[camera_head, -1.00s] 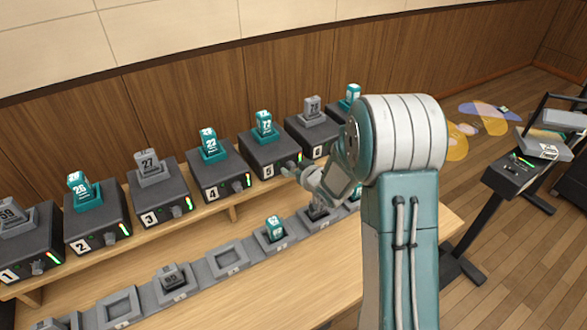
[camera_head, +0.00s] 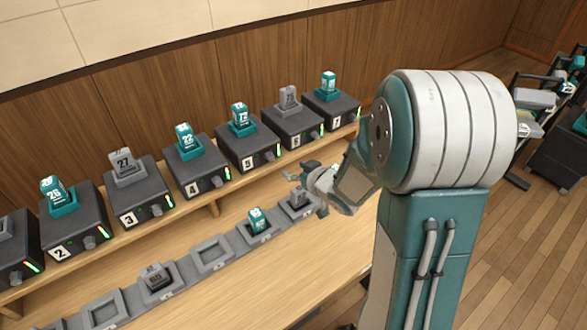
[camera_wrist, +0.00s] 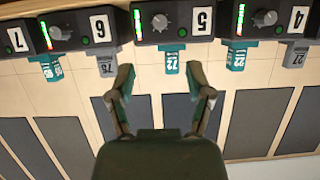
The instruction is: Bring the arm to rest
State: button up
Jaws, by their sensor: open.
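My gripper (camera_head: 308,180) hangs at the end of my folded arm, above the bench between the row of numbered boxes and the lower row of grey trays. In the wrist view its two fingers (camera_wrist: 164,90) are spread wide with nothing between them. That view is upside down and faces box 5 (camera_wrist: 175,20), with box 6 (camera_wrist: 98,28) beside it. In the head view the gripper is apart from the boxes. Part of it is hidden behind my arm.
Numbered boxes, such as box 4 (camera_head: 196,176), stand on a raised wooden shelf with teal or grey blocks on top. Grey trays (camera_head: 212,256) line the bench (camera_head: 290,280), some holding blocks. Dark stands (camera_head: 560,150) are at the right. Wooden floor (camera_head: 480,270) is clear.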

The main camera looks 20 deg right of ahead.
jog(key=s+d+r+m+g+h, duration=0.25)
jog(key=s+r+h, duration=0.35)
jog(key=s+r, duration=0.3)
jog(key=s+a+r+g+y, duration=0.1)
jog(key=s+a+r+g, duration=0.1)
jog(key=s, duration=0.6)
jog(key=s+a+r+g, duration=0.2)
jog(key=s+a+r, duration=0.1)
jog(key=s, duration=0.6)
jog(key=shift+a+m+g+y, duration=0.35)
jog(key=shift+a+m+y, duration=0.1)
jog(key=shift+a, duration=0.15)
